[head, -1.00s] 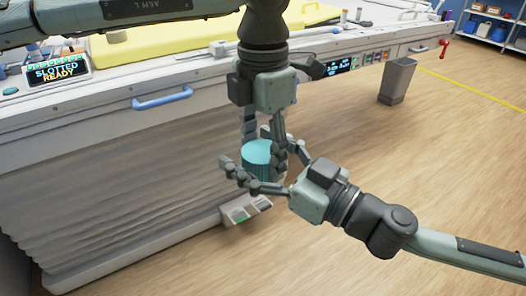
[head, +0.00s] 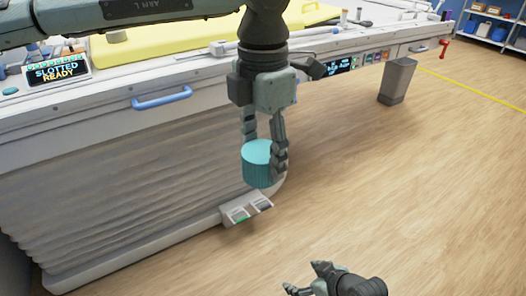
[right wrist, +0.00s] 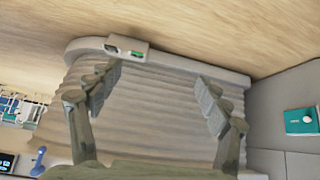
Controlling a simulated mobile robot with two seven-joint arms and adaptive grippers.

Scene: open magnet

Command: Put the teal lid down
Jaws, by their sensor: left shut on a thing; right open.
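The teal lid (head: 258,165) is a ribbed round cap with a flat top. My left gripper (head: 264,145) points down and is shut on it, holding it in the air in front of the bench's pleated side. My right gripper (head: 305,280) is low at the bottom edge of the head view, well apart from the lid. In the right wrist view its two fingers (right wrist: 155,95) are spread open with nothing between them. The lid is not seen in the right wrist view.
A grey bin (head: 397,80) stands on open wooden floor.

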